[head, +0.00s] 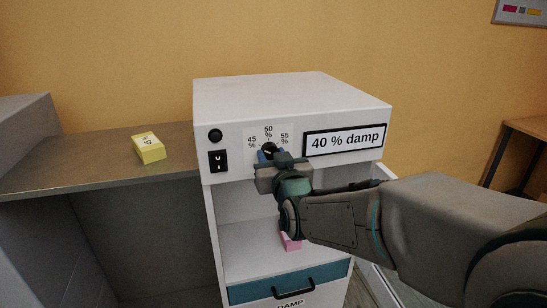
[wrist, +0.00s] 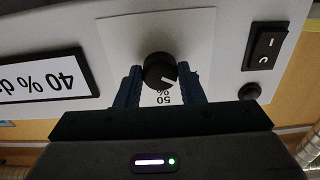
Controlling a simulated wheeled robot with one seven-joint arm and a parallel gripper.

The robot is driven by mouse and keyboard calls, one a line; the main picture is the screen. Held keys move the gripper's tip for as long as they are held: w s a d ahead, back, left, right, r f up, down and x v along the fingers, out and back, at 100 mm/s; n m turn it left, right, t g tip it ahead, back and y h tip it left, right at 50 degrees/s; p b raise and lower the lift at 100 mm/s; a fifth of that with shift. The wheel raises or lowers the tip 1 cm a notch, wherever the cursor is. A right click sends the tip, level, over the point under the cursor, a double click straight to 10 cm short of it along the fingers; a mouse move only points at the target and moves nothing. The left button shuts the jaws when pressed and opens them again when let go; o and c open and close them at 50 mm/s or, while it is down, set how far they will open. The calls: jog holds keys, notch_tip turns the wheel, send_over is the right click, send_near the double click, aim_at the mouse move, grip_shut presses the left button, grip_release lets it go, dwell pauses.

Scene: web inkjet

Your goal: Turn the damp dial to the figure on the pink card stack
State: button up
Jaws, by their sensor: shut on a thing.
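The black damp dial (head: 269,148) is on the front panel of the white cabinet, below printed marks 45 %, 50 % and 55 %. My gripper (head: 267,156) is at the dial, and its blue fingers are shut on it from either side. In the upside-down wrist view, the dial (wrist: 158,70) sits between the fingers (wrist: 159,84); its white pointer line aims toward the lower right, near the 50 % mark. The pink card stack (head: 290,242) is on the cabinet's open shelf, mostly hidden behind my arm; its figure cannot be read.
A label (head: 344,141) reads "40 % damp" right of the dial. A black rocker switch (head: 218,161) and round button (head: 215,135) are on the left. A yellow card stack (head: 149,149) lies on the side counter (head: 80,165). A teal drawer (head: 290,283) is below.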

jog(key=shift+f+b, duration=0.15)
jog(key=shift+b, duration=0.35)
jog(key=m+b, duration=0.2)
jog(key=b, duration=0.1)
jog(key=shift+f, duration=0.2)
jog(key=m+b, duration=0.3)
jog(key=b, duration=0.3)
jog(key=shift+a+m, duration=0.1)
jog(key=shift+m, duration=0.2)
jog(key=m+b, duration=0.3)
jog(key=b, duration=0.1)
jog(key=shift+r+b, duration=0.1)
jog(key=shift+b, duration=0.25)
jog(key=shift+r+m+b, duration=0.25)
jog(key=shift+m+b, duration=0.9)
jog(key=shift+m, duration=0.45)
jog(key=o, duration=1)
